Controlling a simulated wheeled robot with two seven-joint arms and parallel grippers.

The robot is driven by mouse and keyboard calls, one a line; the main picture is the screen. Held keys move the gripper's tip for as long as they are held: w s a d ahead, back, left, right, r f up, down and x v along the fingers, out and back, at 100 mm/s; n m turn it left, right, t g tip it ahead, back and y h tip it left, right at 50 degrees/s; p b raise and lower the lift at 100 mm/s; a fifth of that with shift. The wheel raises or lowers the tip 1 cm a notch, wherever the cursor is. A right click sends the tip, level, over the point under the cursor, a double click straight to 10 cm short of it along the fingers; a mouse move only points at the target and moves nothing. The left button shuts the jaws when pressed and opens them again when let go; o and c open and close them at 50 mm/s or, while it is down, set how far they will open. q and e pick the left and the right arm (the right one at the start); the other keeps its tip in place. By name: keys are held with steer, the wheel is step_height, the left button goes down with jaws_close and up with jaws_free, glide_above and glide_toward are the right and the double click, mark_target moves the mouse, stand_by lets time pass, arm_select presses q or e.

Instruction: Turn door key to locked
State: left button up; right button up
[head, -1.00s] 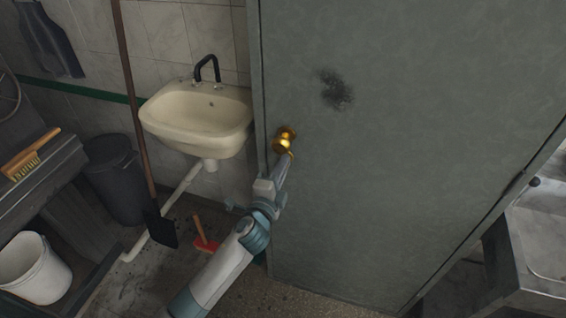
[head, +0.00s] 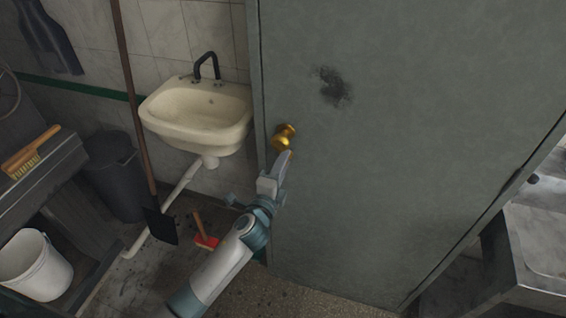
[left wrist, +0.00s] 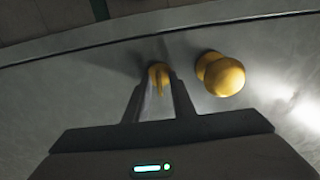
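The grey door (head: 400,130) has a round brass knob (head: 284,135) near its left edge. The brass door key (left wrist: 159,77) sits in the door below the knob; in the left wrist view it is beside the knob (left wrist: 222,76). Its thin bow points along the line of my fingers. My left gripper (head: 286,155) is at the door just below the knob and hides the key in the head view. My right gripper is not in view.
A cream sink (head: 198,112) with a black tap stands left of the door. A long-handled tool (head: 160,224), a red brush (head: 206,241) and a dark bin (head: 114,175) are lower left. A metal counter (head: 540,240) is at the right.

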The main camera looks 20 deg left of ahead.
arm_select(q)
steer(key=s+b, duration=0.4)
steer(key=s, duration=1.3)
steer(key=shift+s+a, duration=0.2)
steer(key=shift+a, duration=0.1)
